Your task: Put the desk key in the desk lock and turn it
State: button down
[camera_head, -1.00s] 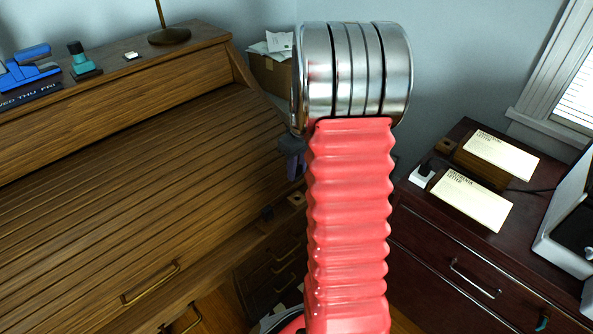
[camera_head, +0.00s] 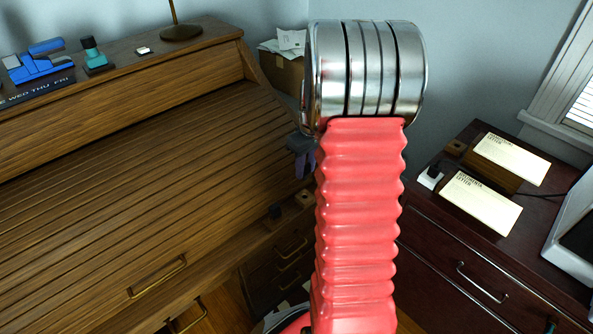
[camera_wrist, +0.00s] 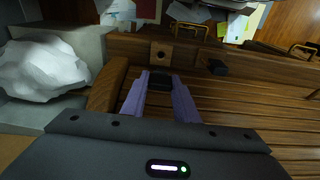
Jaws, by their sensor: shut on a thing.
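My gripper (camera_wrist: 162,80) has two purple fingers shut on a small dark piece, which looks like the head of the desk key (camera_wrist: 160,84). Any shaft is hidden. In the head view my gripper (camera_head: 302,158) shows partly, left of my red arm, above the desk's right end. A small wooden block with a dark hole, which looks like the desk lock (camera_wrist: 161,53), sits on the desk edge just beyond the fingertips. It also shows in the head view (camera_head: 305,200), below the gripper. The held piece appears apart from the block.
A small black block (camera_wrist: 217,67) sits on the same edge beside the lock. The slatted roll-top desk (camera_head: 130,170) fills the left. A dark cabinet (camera_head: 440,235) with letters stands at right. A crumpled white bag (camera_wrist: 42,70) lies near the gripper.

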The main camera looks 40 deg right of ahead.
jog(key=shift+a+r+m, duration=0.1)
jog(key=shift+r+m, duration=0.25)
jog(key=shift+m, duration=0.25)
jog(key=w+a+r+m, duration=0.1)
jog(key=w+a+r, duration=0.2)
jog(key=w+a+r+m, duration=0.2)
jog(key=w+a+r, duration=0.2)
jog(key=w+a+r+m, duration=0.1)
jog(key=w+a+r, duration=0.2)
jog(key=w+a, duration=0.1)
jog(key=shift+w+r+m+h, duration=0.2)
jog(key=shift+r+m+h, duration=0.1)
jog(key=shift+r, duration=0.1)
jog(key=shift+n, duration=0.4)
jog(key=w+a+r, duration=0.1)
jog(key=a, duration=0.2)
jog(key=w+a+r, duration=0.2)
jog(key=a, duration=0.2)
jog(key=w+a+r, duration=0.1)
jog(key=w+a, duration=0.1)
jog(key=a, duration=0.2)
jog(key=shift+a+r, duration=0.15)
jog(key=shift+r, duration=0.05)
jog(key=shift+n, duration=0.7)
jog(key=a, duration=0.3)
jog(key=w+a+r, duration=0.1)
jog(key=a, duration=0.5)
jog(key=shift+w+r, duration=0.35)
jog(key=shift+a, duration=0.3)
